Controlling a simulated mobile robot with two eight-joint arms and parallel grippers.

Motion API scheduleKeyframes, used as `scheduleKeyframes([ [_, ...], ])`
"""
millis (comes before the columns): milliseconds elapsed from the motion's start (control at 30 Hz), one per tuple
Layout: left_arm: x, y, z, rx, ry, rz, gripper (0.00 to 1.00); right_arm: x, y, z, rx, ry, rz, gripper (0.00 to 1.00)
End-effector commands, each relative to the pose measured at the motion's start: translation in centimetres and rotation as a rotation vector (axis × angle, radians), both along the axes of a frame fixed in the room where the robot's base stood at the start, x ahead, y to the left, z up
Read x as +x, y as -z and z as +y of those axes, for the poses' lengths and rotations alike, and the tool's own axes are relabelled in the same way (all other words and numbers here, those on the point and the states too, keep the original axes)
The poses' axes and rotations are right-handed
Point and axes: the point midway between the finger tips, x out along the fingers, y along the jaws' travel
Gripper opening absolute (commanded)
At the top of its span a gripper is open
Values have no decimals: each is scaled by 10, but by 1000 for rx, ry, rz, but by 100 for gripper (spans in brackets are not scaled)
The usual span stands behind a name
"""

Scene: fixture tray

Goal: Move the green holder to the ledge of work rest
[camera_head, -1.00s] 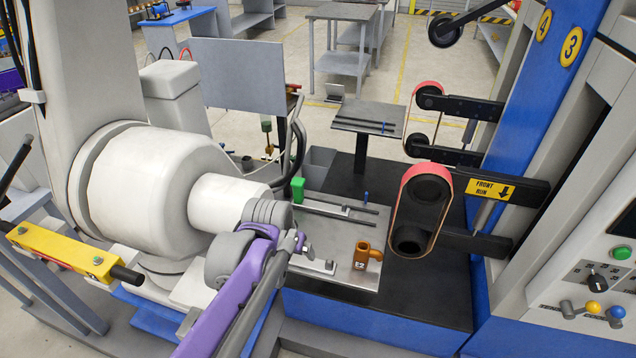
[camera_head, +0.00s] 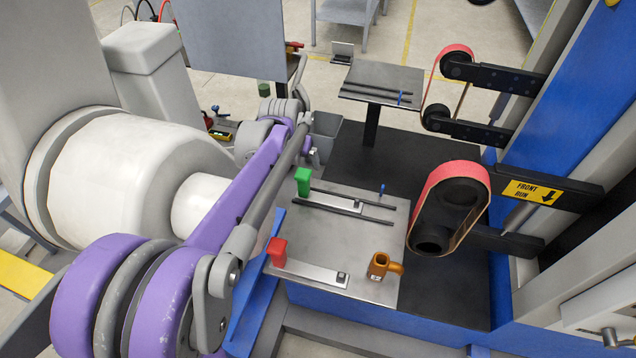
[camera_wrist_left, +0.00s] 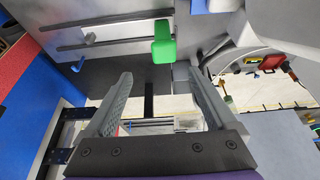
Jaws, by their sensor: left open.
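The green holder (camera_head: 303,181) is an upright green block at the left end of a flat metal strip on the grey fixture tray (camera_head: 335,239). Its green block also shows in the left wrist view (camera_wrist_left: 163,42), beyond the fingertips and roughly in line with the gap between them. My left gripper (camera_wrist_left: 160,75) is open, with nothing between its fingers. In the head view my purple arm hides most of that gripper. A small raised table (camera_head: 372,78) with dark rods stands behind the tray; I cannot tell for sure whether it is the work rest. My right gripper is not in view.
A red holder (camera_head: 278,252) on a similar strip and an orange mug-like piece (camera_head: 379,264) stand on the tray's front part. Two dark rods and a blue pin (camera_head: 382,190) flank the green holder's strip. The belt grinder (camera_head: 450,205) overhangs at the right.

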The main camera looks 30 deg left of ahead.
Motion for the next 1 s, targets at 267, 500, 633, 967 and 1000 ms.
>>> scheduleKeyframes([
  [267, 15, 39, 6, 0, 0, 0, 90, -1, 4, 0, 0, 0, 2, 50],
  [500, 21, 56, 9, 0, -1, 0, 90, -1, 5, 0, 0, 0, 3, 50],
  [633, 25, 75, 16, 0, -1, 0, 90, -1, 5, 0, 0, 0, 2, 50],
  [967, 33, 100, 19, 0, 0, 0, 90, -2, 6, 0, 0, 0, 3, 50],
  [1000, 33, 99, 19, 0, 0, 0, 90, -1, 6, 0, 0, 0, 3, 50],
])
